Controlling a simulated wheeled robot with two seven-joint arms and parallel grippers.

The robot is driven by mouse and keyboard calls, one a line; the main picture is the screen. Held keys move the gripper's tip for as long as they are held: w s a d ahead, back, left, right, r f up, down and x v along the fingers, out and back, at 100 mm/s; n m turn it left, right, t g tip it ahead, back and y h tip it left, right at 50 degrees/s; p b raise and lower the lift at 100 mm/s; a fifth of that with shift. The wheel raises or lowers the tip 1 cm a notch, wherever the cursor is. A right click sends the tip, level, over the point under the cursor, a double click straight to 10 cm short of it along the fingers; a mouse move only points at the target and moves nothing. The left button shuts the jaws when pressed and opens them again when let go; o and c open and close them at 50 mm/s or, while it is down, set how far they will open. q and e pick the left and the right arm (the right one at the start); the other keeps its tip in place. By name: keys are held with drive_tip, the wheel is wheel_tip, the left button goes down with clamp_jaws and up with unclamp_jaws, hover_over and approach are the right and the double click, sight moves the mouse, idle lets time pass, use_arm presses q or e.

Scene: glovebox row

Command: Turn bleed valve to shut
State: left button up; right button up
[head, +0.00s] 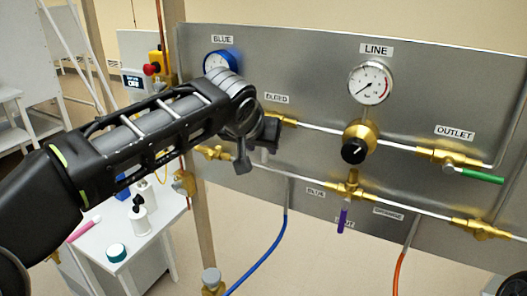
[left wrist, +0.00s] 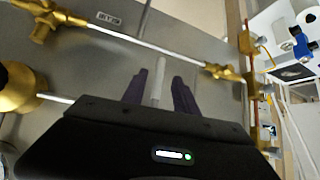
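The brass bleed valve (head: 285,121) sits on the upper pipe below the BLEED label (head: 277,98), partly hidden by my left gripper. Its pale lever (head: 264,155) points down, across the pipe. In the left wrist view the lever (left wrist: 158,82) stands between the two dark fingers of my left gripper (left wrist: 160,84). The fingers are apart, one on each side of it, with a visible gap on the right side. The valve body is hidden behind the gripper there. In the head view my left gripper (head: 268,138) is at the valve. My right gripper is not in view.
The brass regulator (head: 360,142) with a black knob and the line gauge (head: 370,83) are right of the valve. The blue gauge (head: 220,62) is just behind my wrist. A lower pipe carries a purple-handled valve (head: 343,218). A white cart (head: 110,240) stands lower left.

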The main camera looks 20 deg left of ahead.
use_arm(q)
drive_tip(key=v, duration=0.4)
idle(0.8)
